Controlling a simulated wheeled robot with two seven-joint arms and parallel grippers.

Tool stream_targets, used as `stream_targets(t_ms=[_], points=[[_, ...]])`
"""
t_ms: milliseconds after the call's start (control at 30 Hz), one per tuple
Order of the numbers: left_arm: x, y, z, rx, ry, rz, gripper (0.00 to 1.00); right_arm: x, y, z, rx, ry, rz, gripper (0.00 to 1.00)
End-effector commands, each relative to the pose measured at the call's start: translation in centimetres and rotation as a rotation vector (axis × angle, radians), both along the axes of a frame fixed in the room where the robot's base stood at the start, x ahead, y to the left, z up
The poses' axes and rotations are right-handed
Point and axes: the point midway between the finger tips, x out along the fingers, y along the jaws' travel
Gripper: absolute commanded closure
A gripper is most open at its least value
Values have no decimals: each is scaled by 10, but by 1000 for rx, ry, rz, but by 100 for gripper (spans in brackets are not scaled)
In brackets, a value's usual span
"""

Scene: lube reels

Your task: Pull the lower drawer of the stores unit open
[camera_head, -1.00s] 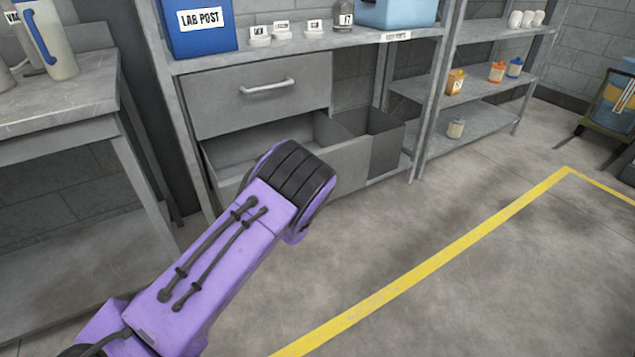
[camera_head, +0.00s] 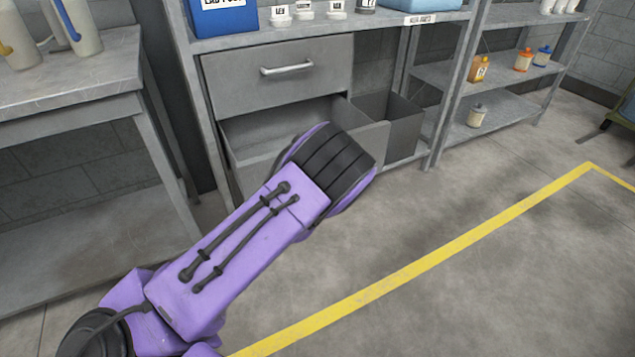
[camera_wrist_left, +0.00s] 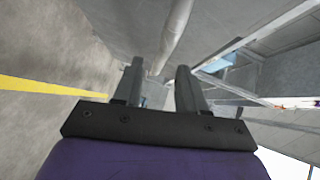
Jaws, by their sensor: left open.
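The grey stores unit (camera_head: 205,110) has a closed upper drawer (camera_head: 240,80) with a bar handle (camera_head: 287,68). Below it, the lower drawer (camera_head: 371,147) stands pulled out, its inside visible and apparently empty. My purple left arm covers much of its front, and its handle is hidden in the head view. My left gripper (camera_wrist_left: 158,78) is open in the left wrist view, its fingers apart. A pale round bar (camera_wrist_left: 174,35), apparently the lower drawer's handle, runs just beyond the fingertips; I cannot tell whether they touch it. My right gripper is out of view.
A grey bin (camera_head: 402,130) sits right of the lower drawer. A workbench (camera_head: 70,80) with jugs stands at the left. Shelves (camera_head: 510,110) with small bottles stand at the right. The floor (camera_head: 480,290), crossed by a yellow line (camera_head: 430,262), is clear in front.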

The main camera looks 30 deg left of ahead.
Motion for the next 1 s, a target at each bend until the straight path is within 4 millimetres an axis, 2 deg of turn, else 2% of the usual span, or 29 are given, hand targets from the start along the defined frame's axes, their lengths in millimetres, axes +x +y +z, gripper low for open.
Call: stream_targets(t_ms=[133,300,833,933,1000], points=[[-31,-8,6,0,2,1,59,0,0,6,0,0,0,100],[-49,-12,7,0,1,2,59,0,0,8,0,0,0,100],[-50,-13,7,-6,-1,3,59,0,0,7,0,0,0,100],[-50,-12,6,-99,-19,19,59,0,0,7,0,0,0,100],[-58,-10,-2,-264,-32,63,59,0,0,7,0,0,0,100]])
